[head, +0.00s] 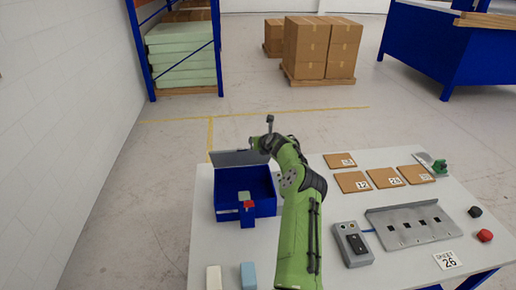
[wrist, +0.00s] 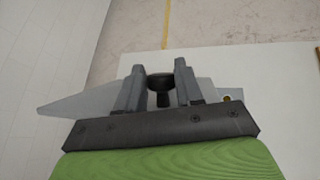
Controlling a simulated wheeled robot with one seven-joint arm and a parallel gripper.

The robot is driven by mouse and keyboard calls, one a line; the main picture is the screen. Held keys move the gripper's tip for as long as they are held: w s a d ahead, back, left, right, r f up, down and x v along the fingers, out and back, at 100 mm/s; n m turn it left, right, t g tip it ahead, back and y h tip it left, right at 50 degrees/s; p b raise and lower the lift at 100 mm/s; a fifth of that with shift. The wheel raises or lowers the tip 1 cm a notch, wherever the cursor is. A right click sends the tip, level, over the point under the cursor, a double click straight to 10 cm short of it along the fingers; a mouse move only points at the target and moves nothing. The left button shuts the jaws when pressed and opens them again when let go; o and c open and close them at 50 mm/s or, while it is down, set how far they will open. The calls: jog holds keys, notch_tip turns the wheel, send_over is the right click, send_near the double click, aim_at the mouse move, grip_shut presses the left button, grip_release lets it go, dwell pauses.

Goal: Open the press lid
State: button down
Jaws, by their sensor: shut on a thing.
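The press is a blue open-topped box (head: 228,185) at the left of the white table, with a small red-topped blue part (head: 247,212) on its front. Its grey lid (head: 232,158) stands raised along the back edge, and the inside of the box shows. In the wrist view the grey lid plate (wrist: 80,100) reaches out on both sides behind the fingers. My gripper (wrist: 159,68) is shut on the lid's black knob (wrist: 161,81), which sits between the two fingers. In the head view my arm hides the lid's right end and the grip.
A white block (head: 213,278) and a light blue block (head: 248,276) lie at the front. A switch box (head: 353,245), a slotted grey tray (head: 410,225) and several brown numbered boards (head: 387,175) lie to the right.

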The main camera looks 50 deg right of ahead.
jog(key=shift+w+d+r, duration=0.55)
jog(key=shift+w+d, duration=0.1)
jog(key=shift+w, duration=0.1)
jog(key=c, duration=0.7)
grip_release()
jog(key=shift+f, duration=0.1)
jog(key=shift+c, duration=0.2)
jog(key=b+v, duration=0.3)
jog(key=v, duration=1.2)
jog(key=shift+s+a, duration=0.2)
jog(key=shift+s, duration=0.15)
